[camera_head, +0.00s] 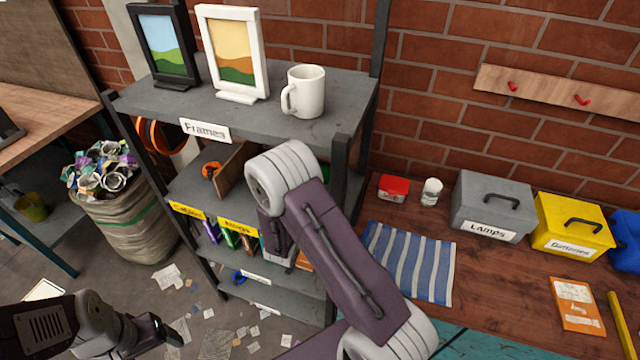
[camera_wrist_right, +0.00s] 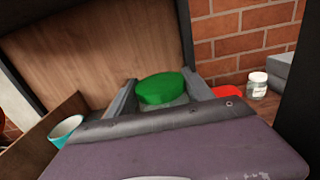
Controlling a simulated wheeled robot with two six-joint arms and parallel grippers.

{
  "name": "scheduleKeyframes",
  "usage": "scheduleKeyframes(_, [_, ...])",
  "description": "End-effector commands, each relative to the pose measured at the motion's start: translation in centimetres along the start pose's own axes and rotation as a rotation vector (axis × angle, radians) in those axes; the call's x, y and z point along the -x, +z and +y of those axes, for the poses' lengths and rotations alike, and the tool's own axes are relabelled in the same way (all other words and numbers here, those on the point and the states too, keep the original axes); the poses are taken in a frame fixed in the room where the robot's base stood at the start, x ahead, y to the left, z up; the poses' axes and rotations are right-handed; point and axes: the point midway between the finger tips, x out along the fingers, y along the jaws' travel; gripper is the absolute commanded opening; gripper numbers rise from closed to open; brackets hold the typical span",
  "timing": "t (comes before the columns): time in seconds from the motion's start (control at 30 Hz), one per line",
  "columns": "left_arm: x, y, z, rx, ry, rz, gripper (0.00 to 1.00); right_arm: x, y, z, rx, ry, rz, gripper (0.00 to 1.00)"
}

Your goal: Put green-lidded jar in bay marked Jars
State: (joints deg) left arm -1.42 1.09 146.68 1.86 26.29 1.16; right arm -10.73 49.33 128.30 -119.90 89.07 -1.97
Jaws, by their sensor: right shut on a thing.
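The jar's green lid (camera_wrist_right: 162,88) shows in the right wrist view, between the two fingers of my right gripper (camera_wrist_right: 160,90), which is shut on the jar. Most of the jar's body is hidden behind the gripper housing. In the head view my right arm reaches into the shelf unit below the top board, and its own links hide the gripper and jar. No label reading Jars is legible; the small labels on the lower shelves are too small or covered. My left gripper (camera_head: 170,334) is low at the left, away from the shelf, and its jaws are unclear.
The shelf top (camera_head: 240,115) holds two picture frames and a white mug (camera_head: 304,92). A wooden divider (camera_head: 232,172) stands on the shelf below. A teal-rimmed cup (camera_wrist_right: 66,130) is left of the jar. The bench at right bears labelled boxes and a striped cloth (camera_head: 408,262).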

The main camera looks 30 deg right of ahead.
Motion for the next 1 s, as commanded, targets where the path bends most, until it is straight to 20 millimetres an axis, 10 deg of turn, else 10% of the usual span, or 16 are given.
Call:
scheduleKeyframes(0.7, [-0.2, 0.0, 0.0, 0.000, 0.000, 0.000, 0.76, -0.3, -4.1, 0.0, -0.001, 0.000, -0.001, 0.00])
scheduleKeyframes(0.73, [-0.2, 0.0, 0.0, 0.000, 0.000, 0.000, 0.76, -0.3, -4.1, 0.0, -0.001, 0.000, 0.000, 0.63])
scheduleKeyframes(0.8, [-0.1, 0.0, 0.0, 0.000, 0.000, 0.000, 0.76, -0.3, -4.0, 0.0, -0.001, 0.000, 0.000, 0.82])
scheduleKeyframes(1.0, [-0.1, 0.0, 0.0, 0.000, 0.000, 0.000, 0.76, -0.3, -4.0, 0.0, -0.001, 0.000, 0.000, 0.82])
